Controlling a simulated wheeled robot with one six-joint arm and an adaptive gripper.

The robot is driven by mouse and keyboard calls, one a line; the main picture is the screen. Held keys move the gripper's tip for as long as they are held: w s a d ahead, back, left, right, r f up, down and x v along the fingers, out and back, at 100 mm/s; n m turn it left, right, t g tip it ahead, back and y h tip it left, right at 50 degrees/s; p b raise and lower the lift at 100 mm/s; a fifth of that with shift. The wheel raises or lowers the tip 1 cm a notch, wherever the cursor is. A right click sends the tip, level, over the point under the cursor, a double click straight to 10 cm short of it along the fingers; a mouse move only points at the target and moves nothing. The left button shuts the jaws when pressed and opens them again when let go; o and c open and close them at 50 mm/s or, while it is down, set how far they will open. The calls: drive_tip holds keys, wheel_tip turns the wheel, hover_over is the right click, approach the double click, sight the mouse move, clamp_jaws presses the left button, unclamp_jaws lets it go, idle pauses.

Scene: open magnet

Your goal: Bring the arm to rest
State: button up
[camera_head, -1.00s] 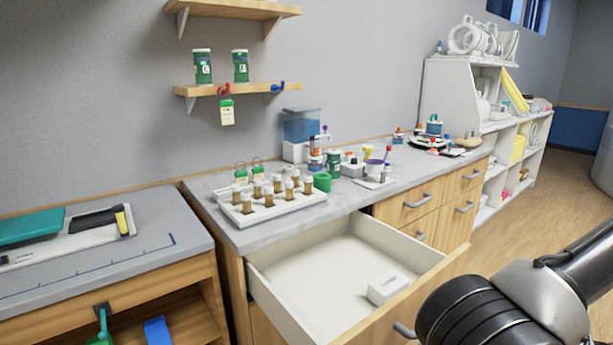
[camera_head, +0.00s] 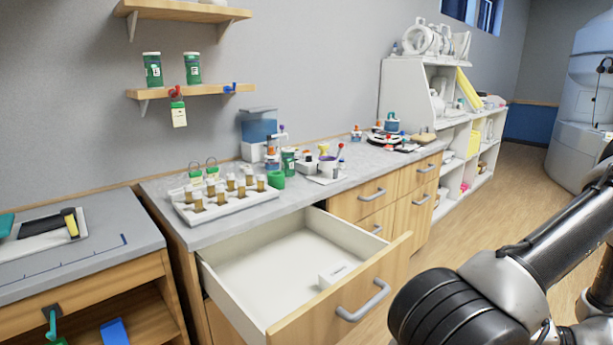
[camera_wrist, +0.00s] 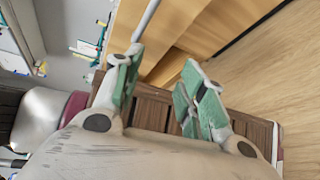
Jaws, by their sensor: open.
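My arm (camera_head: 500,285) reaches in from the lower right of the head view, in front of and to the right of the open drawer; its gripper is outside that view. In the wrist view my gripper (camera_wrist: 161,65) is open, its two green-padded fingers apart with nothing between them. A grey bar (camera_wrist: 147,18), which looks like a drawer handle, runs close to the left fingertip; I cannot tell whether they touch. Wooden fronts lie beyond the fingers.
The pulled-out drawer (camera_head: 228,288) holds a small white box (camera_head: 334,274). The counter (camera_head: 215,235) above carries a vial rack (camera_head: 228,213) and several containers. Shelves (camera_head: 190,92) hang on the wall. Open wooden floor (camera_head: 535,180) leads to a large white machine (camera_head: 580,130) at right.

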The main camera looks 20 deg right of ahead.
drive_tip(key=s+a+r+n+g, duration=0.2)
drive_tip(key=s+a+n+g, duration=0.25)
drive_tip(key=n, duration=0.65)
drive_tip(key=w+a+r+n+g+h, duration=0.3)
drive_tip(key=w+r+n+h, duration=0.25)
drive_tip(key=r+n, duration=0.6)
drive_tip(key=w+a+r+n+g+h, duration=0.2)
drive_tip(key=w+r+n+g+h, duration=0.3)
drive_tip(key=r+n, duration=0.65)
drive_tip(key=w+a+r+n+t, duration=0.2)
drive_tip(key=a+r+n+t, duration=0.1)
drive_tip(key=a, duration=0.3)
drive_tip(key=w+a+r+n+t, duration=0.2)
drive_tip(key=a+r+n+t, duration=0.1)
drive_tip(key=a+n, duration=0.3)
drive_tip(key=shift+w+a+r, duration=0.15)
drive_tip(key=shift+w+r, duration=0.15)
drive_tip(key=shift+r, duration=0.45)
